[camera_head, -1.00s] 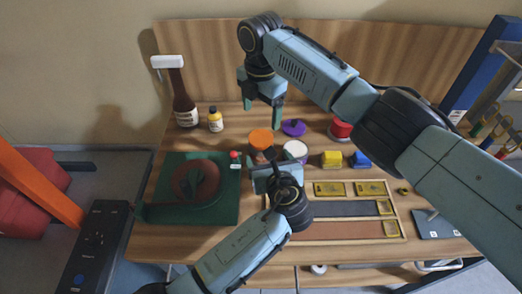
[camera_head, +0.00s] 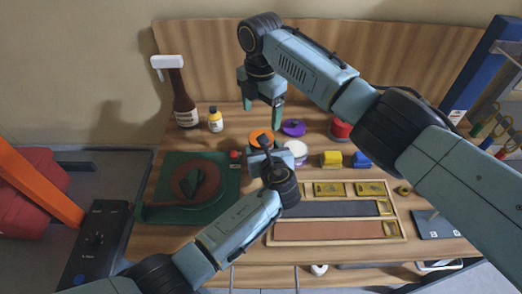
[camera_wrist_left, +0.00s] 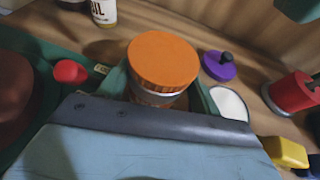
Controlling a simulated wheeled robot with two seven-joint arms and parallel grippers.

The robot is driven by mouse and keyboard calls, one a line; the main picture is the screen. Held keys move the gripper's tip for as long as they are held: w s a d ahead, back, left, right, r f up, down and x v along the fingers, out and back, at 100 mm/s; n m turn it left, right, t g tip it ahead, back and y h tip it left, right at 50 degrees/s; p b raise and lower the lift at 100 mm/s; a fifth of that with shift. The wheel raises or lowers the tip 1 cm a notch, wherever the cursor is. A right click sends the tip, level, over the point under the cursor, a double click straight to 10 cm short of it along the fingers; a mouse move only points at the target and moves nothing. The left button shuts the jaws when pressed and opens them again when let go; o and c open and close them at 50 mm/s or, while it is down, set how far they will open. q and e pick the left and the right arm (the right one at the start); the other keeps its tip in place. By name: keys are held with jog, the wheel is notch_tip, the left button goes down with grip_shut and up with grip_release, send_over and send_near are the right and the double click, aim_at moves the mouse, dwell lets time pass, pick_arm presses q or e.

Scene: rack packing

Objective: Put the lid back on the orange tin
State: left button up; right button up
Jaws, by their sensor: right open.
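The orange tin (camera_head: 261,134) stands on the table, partly hidden by my left gripper (camera_head: 268,152). In the left wrist view the tin (camera_wrist_left: 163,62) shows a flat orange top and a silver band. My left gripper's green fingers stand apart on either side of it; I cannot tell whether they touch it. A purple lid (camera_head: 293,127) with a dark knob lies on the table just right of the tin; it also shows in the left wrist view (camera_wrist_left: 218,66). My right gripper (camera_head: 262,112) is open and empty, pointing down above the table behind the tin.
A white round tin (camera_head: 295,149), a yellow block (camera_head: 331,159), a blue block (camera_head: 360,160) and a red tin (camera_head: 340,129) stand to the right. A green mat (camera_head: 222,192) lies left, a wooden tray (camera_head: 403,222) in front. Two bottles (camera_head: 184,108) (camera_head: 215,121) stand at the back left.

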pick_arm(q)
jog(key=c, duration=1.2)
grip_shut()
pick_arm(e)
jog(key=shift+n, duration=0.3)
jog(key=n, duration=0.3)
jog(key=shift+d+n, duration=0.1)
jog(key=shift+n, duration=0.3)
jog(key=n, duration=0.4)
jog(key=shift+n, duration=0.3)
jog(key=shift+f, duration=4)
